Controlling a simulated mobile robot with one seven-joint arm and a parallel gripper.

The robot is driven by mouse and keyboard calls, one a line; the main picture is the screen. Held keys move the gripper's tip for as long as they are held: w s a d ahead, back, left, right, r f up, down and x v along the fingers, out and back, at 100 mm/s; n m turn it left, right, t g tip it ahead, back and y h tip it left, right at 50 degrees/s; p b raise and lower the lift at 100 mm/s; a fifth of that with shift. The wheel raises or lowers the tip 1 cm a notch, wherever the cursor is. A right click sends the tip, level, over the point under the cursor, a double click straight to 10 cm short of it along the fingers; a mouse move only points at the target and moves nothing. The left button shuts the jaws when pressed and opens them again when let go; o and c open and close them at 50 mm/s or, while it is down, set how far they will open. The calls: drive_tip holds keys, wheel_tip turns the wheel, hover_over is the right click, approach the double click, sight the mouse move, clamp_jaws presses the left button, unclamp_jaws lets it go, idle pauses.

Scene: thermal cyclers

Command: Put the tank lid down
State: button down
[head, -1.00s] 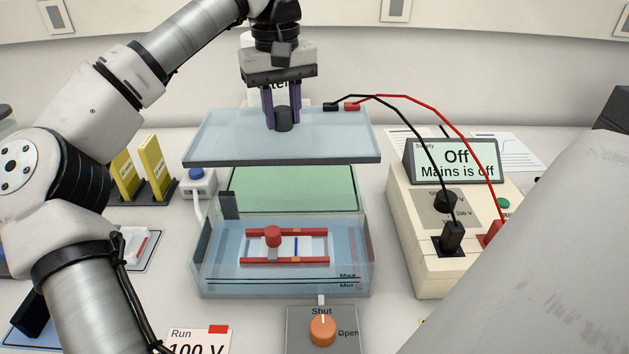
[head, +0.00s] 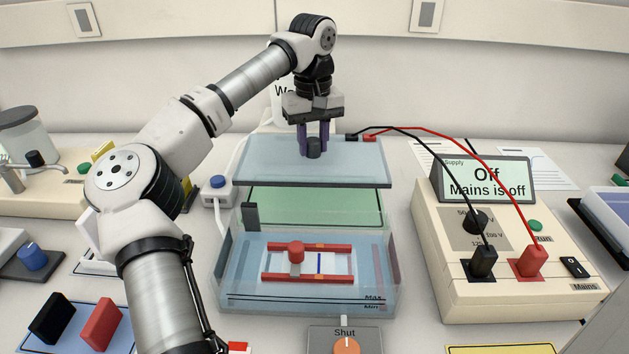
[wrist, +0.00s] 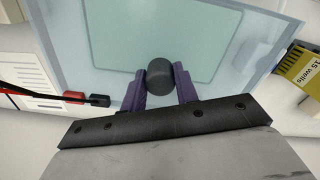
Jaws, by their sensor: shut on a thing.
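The tank lid (head: 270,163) is a clear bluish plate with a dark front edge and a round dark knob (head: 314,148). My gripper (head: 314,140) is shut on that knob, with a purple finger on each side; the wrist view also shows the lid (wrist: 105,40) and the knob (wrist: 160,76) between the fingers. The lid is held roughly level above the back of the tank (head: 305,300). The tank's front part is uncovered and shows a tray with red bars (head: 307,278). A green panel (head: 310,205) shows below the lid.
The power supply (head: 490,285) stands right of the tank and reads "Off, Mains is off". Black and red leads (head: 430,140) run from it to plugs at the lid's back right. A blue-topped device (head: 218,185) stands close left. A knob box (head: 345,340) is in front.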

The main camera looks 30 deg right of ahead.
wheel_tip(320, 180, down, 10)
drive_tip(key=shift+p, duration=0.65)
drive_tip(key=shift+f, duration=0.1)
drive_tip(key=shift+f, duration=0.15)
drive_tip(key=c, duration=1.1)
unclamp_jaws()
wheel_tip(320, 180, up, 12)
drive_tip(key=shift+r+b, duration=0.25)
drive_tip(key=shift+b, duration=0.5)
